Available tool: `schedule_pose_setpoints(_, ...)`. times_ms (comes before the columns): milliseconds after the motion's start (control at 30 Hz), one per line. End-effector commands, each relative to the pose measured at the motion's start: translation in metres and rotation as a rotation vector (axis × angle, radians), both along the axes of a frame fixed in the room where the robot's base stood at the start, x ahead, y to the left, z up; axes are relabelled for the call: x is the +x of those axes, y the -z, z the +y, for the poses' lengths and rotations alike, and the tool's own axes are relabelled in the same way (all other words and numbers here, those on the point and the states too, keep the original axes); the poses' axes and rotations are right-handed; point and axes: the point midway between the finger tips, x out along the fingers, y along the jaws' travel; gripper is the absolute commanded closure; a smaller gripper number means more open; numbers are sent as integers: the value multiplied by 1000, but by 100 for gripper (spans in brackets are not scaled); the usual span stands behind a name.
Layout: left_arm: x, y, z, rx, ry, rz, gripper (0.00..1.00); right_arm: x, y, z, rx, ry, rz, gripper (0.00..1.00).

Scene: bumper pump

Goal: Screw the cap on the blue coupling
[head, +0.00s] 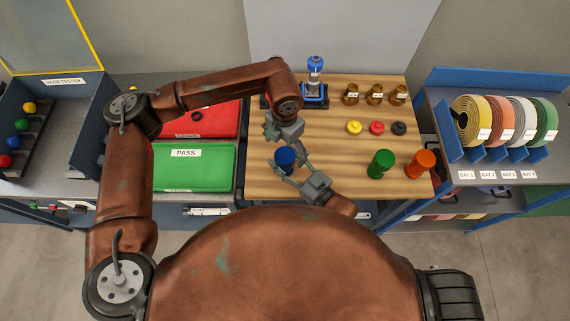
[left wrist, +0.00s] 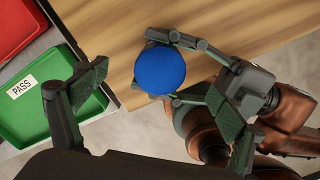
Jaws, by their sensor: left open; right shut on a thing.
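The blue coupling (head: 284,157) is on or just above the wooden table near its front left. In the left wrist view its smooth round blue top (left wrist: 160,70) faces me; I cannot tell whether this top is a cap. My right gripper (head: 289,161) is shut on it, one finger on each side. My left gripper (head: 284,136) is open just above and behind it, with its fingers spread wide at both sides of the left wrist view. A yellow cap (head: 354,127), a red cap (head: 376,128) and a black cap (head: 399,128) lie on the table to the right.
Green (head: 381,163) and orange (head: 425,163) couplings stand front right. Several brass fittings (head: 374,94) stand at the back. A blue-topped device (head: 314,72) is on a stand behind my left gripper. A green PASS tray (head: 195,181) and a red tray (head: 222,125) lie left. The table's middle is clear.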

Motion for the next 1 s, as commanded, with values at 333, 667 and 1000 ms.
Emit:
schedule_pose_setpoints(333,1,-36,0,-1,1,-4,12,0,0,0,1,0,1,100)
schedule_pose_setpoints(667,1,-100,0,0,-1,-3,12,0,0,0,1,0,1,100)
schedule_pose_setpoints(1000,0,-120,0,0,0,0,12,0,0,0,0,0,0,100)
